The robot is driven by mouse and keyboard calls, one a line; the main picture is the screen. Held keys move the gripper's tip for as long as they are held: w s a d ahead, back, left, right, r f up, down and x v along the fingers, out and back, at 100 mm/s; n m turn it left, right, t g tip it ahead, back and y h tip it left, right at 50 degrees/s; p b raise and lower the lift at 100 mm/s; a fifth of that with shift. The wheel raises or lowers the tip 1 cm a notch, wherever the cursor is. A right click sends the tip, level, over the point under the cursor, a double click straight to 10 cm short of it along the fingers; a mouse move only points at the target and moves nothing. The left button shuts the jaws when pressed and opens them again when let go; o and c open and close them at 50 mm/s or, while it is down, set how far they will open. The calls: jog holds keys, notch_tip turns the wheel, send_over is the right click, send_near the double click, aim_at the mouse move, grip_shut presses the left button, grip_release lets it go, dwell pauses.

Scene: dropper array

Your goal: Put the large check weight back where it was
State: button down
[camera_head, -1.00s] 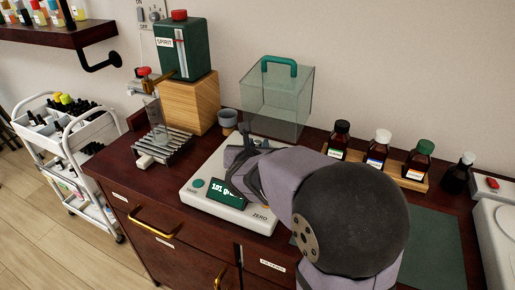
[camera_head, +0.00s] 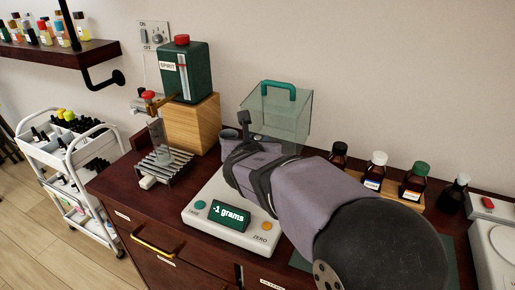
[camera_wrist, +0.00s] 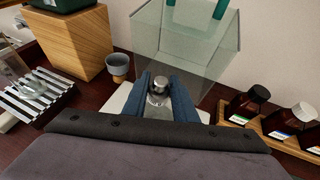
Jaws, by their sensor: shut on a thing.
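The large check weight (camera_wrist: 158,88), a silver metal piece with a rounded knob, sits between the blue fingers of my gripper (camera_wrist: 158,82) in the wrist view. My gripper is shut on it. In the head view the weight is hidden behind my gripper and arm. The white scale (camera_head: 194,215) lies under my gripper, and its green display (camera_head: 229,214) reads "-1 grams". Part of its pale top (camera_wrist: 130,103) shows beneath the fingers in the wrist view.
A clear glass cover (camera_head: 292,112) with a teal handle stands behind the scale. A grey cup (camera_wrist: 117,65) stands left of the fingers. A wooden block (camera_head: 192,122) carries a green spirit can (camera_head: 186,75). Brown bottles (camera_head: 413,184) stand in a wooden rack at right. A ribbed metal rack (camera_head: 165,166) is at left.

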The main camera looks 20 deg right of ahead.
jog(key=shift+r, duration=0.6)
